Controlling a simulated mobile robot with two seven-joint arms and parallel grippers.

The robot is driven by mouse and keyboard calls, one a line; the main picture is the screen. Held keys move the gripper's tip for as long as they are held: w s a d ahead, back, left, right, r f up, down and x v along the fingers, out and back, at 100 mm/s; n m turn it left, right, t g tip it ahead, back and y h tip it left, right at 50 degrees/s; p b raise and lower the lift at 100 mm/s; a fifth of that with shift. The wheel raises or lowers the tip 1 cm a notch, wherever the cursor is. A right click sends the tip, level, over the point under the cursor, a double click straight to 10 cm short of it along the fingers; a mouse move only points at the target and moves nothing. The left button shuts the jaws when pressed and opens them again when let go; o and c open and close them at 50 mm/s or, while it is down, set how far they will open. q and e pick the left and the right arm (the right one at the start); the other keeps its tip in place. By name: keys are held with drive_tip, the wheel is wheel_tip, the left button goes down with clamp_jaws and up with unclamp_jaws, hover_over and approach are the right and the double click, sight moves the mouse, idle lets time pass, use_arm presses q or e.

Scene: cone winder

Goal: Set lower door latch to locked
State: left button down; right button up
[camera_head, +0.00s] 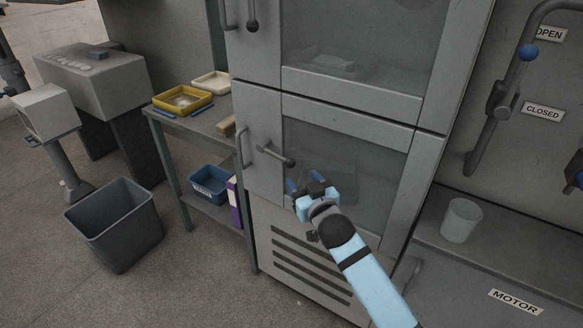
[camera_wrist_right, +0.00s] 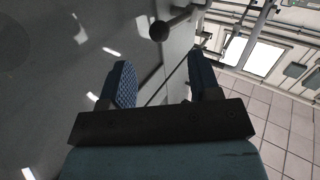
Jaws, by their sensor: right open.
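The lower door (camera_head: 345,155) is grey with a glass window, and it looks shut. Its latch (camera_head: 276,155) is a dark lever with a round knob, pointing right and slightly down from its pivot on the door's left side. The latch also shows at the top of the right wrist view (camera_wrist_right: 162,28). My right gripper (camera_head: 304,183) is open, with blue fingertips, in front of the window just below and right of the latch knob. Nothing shows between its fingers (camera_wrist_right: 158,85), and the knob lies beyond them. My left gripper is not in view.
A vertical door handle (camera_head: 241,148) stands just left of the latch. The upper door has its own latch (camera_head: 252,22). A side table (camera_head: 205,122) with trays and a grey bin (camera_head: 113,222) stand left. A white cup (camera_head: 461,220) sits on the right ledge.

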sight(293, 167)
drive_tip(key=b+x, duration=0.1)
drive_tip(key=x, duration=0.6)
drive_tip(key=shift+w+a, duration=0.1)
drive_tip(key=shift+w, duration=0.2)
clamp_jaws()
